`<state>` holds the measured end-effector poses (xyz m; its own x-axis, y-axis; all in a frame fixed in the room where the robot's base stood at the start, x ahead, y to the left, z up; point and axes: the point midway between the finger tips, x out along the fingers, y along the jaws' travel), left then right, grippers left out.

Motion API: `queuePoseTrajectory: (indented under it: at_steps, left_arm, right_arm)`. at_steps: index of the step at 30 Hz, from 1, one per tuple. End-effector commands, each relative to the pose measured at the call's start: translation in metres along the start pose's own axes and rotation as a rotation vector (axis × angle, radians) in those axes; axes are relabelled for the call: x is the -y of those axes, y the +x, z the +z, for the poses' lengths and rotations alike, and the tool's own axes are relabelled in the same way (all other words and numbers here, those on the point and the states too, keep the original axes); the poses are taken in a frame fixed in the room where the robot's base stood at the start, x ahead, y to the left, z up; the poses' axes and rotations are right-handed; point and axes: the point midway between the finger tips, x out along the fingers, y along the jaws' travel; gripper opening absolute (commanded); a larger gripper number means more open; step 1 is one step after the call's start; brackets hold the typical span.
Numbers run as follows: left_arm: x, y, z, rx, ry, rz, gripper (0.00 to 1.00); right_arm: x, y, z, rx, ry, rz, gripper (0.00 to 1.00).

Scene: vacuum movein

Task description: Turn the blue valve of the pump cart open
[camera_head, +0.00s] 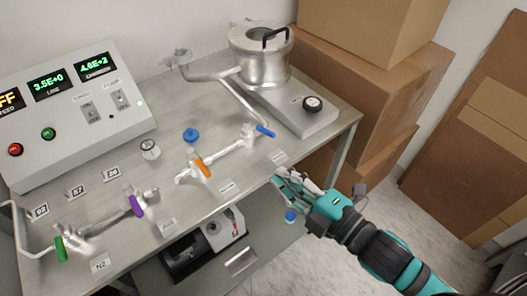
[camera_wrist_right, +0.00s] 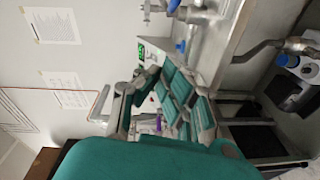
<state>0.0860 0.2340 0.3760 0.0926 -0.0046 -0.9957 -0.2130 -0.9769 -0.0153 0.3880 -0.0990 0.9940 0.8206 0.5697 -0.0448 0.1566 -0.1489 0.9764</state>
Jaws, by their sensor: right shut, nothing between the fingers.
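On the table, a blue lever handle (camera_head: 265,131) sits at the right end of a metal pipe line, and a round blue knob (camera_head: 191,135) stands further left on it. Another round blue part (camera_head: 291,216) shows below the table's front edge, beside my gripper. I cannot tell for sure which blue part is the cart's valve. My right gripper (camera_head: 281,178) is shut and empty at the table's front edge, apart from the blue lever. In the wrist view its fingers (camera_wrist_right: 172,100) hold nothing, and a blue part (camera_wrist_right: 281,60) shows on piping at the right. My left gripper is not in view.
Orange (camera_head: 203,167), purple (camera_head: 136,206) and green (camera_head: 61,249) handles stand along the metal table (camera_head: 215,205). A control box (camera_head: 70,115) stands at the back left, a steel chamber (camera_head: 262,60) at the back. A pump (camera_head: 205,245) sits below. Cardboard boxes (camera_head: 375,75) stand behind.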

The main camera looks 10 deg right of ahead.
Motion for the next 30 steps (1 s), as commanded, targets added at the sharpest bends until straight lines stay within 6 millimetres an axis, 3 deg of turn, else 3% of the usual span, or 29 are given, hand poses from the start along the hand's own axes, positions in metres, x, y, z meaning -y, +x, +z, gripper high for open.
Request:
queuePoseTrajectory:
  at_steps: [4,8,19,24,30]
  left_arm:
    - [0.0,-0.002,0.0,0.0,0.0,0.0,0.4]
    - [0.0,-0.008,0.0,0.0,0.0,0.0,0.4]
    - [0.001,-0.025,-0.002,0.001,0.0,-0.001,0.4]
    - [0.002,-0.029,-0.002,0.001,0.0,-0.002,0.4]
    - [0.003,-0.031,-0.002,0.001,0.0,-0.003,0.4]
  right_arm:
    - [-0.004,0.005,0.0,0.013,-0.027,0.002,0.0]
    - [-0.006,0.023,0.0,0.01,-0.024,0.004,0.0]
    - [-0.006,0.1,0.0,0.008,-0.021,0.003,0.0]
    - [-0.003,0.105,0.026,0.01,-0.026,-0.004,0.0]
    - [-0.003,0.107,0.038,0.008,-0.024,-0.001,0.0]
